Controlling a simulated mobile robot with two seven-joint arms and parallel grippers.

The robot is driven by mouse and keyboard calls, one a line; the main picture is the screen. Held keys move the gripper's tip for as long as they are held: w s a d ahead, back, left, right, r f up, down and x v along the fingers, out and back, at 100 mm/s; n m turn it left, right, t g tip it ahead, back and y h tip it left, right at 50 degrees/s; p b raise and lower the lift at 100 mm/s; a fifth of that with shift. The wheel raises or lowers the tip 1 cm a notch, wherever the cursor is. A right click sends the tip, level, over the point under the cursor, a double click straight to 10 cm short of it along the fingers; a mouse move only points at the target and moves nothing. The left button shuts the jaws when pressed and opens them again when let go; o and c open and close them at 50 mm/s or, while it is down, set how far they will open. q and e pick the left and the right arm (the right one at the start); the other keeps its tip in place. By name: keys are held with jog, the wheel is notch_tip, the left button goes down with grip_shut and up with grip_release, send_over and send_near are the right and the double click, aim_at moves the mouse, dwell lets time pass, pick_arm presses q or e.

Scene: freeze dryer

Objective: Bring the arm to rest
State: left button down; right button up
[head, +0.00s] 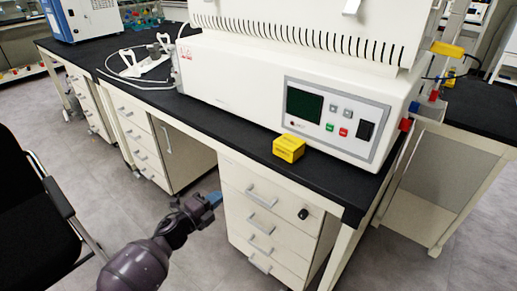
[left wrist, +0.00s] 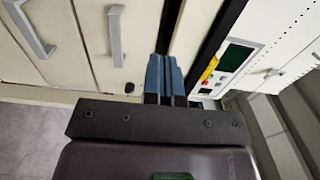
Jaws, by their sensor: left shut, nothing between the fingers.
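My left gripper (head: 214,198) is in front of the bench, below the worktop, beside the white drawer cabinet. Its blue fingers are together and hold nothing. In the left wrist view the shut blue fingers (left wrist: 166,75) point toward the drawer fronts and the bench edge. The white freeze dryer (head: 240,80) stands on the black worktop, with a dark green screen and several buttons on its front panel (head: 330,120). The panel also shows in the left wrist view (left wrist: 213,75). My right gripper is in neither view.
A yellow box (head: 289,148) sits on the worktop (head: 225,130) near its front edge. The drawer cabinet (head: 262,215) has protruding handles. A black chair (head: 30,205) stands at the left. Open grey floor (head: 100,200) lies between the chair and the bench.

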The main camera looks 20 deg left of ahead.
pick_arm(q)
jog(key=s+d+r+n+g+y+p, duration=0.1)
jog(key=s+n+g+y+p, duration=0.1)
jog(key=s+n, duration=0.5)
jog(key=s+d+r+n+g+y+p, duration=0.1)
jog(key=s+n+p, duration=0.4)
jog(key=s, duration=1.4)
jog(key=s+d+r+n+g+y+p, duration=0.1)
jog(key=s+r+n+g+y+p, duration=0.1)
jog(key=s+n, duration=0.7)
jog(key=s+g+y+p, duration=0.1)
jog(key=s+p, duration=0.1)
jog(key=s, duration=0.1)
jog(key=shift+s+d+r, duration=0.3)
jog(key=shift+s, duration=0.1)
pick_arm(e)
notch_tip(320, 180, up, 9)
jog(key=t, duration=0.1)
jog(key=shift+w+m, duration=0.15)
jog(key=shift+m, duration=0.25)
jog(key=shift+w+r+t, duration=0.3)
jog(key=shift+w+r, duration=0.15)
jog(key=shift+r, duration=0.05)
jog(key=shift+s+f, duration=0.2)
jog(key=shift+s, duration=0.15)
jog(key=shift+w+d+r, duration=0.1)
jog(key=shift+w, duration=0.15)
